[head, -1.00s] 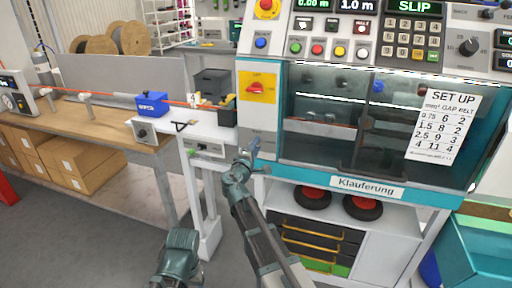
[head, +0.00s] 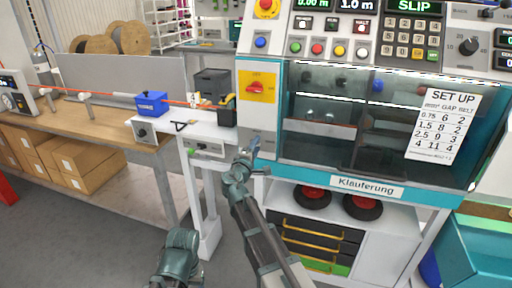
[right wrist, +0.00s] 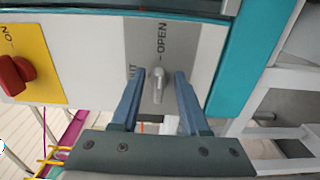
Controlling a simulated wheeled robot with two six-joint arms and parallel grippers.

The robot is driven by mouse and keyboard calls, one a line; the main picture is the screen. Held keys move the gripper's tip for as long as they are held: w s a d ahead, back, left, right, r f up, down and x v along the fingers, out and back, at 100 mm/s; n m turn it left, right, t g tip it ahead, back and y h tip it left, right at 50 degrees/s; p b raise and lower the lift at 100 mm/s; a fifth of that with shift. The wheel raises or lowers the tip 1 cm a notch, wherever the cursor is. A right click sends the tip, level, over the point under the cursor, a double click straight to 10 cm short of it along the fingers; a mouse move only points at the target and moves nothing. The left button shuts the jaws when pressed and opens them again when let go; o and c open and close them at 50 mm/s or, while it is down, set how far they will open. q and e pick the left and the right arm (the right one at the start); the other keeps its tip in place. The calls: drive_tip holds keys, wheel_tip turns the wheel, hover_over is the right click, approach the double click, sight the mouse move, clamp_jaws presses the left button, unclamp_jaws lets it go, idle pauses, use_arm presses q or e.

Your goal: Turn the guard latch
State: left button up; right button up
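The guard latch (right wrist: 157,86) is a small grey metal lever on a grey plate. In the right wrist view its long side runs up and down the picture, in line with the word OPEN. A second word, partly hidden by a finger, is at its left. My right gripper (right wrist: 154,103) is open, with one blue finger on each side of the latch. I see gaps between fingers and latch and cannot tell any contact. In the head view my right gripper (head: 249,148) is at the machine's left panel and hides the latch.
A red rotary switch (head: 255,88) on a yellow plate sits above the latch. The glazed guard (head: 350,120) is to its right. A white bench (head: 200,130) with a blue box (head: 151,104) stands at left. Black drawers (head: 312,238) lie below the machine.

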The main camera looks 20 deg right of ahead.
drive_tip(key=v, duration=1.4)
drive_tip(key=s+a+f+m+g+y, duration=0.2)
drive_tip(key=s+f+m+g+y, duration=0.15)
drive_tip(key=s+f+g, duration=0.45)
drive_tip(key=s+a+f+m+g+y, duration=0.2)
drive_tip(key=s+a+f+m+g, duration=0.15)
drive_tip(key=s+f, duration=0.7)
drive_tip(key=s+a+f+g+y, duration=0.3)
drive_tip(key=s+a+g, duration=0.1)
drive_tip(key=s, duration=0.1)
wheel_tip(320, 180, up, 14)
drive_tip(key=p, duration=1.4)
drive_tip(key=shift+s+a, duration=0.2)
drive_tip(key=shift+s, duration=0.05)
drive_tip(key=shift+f, duration=0.1)
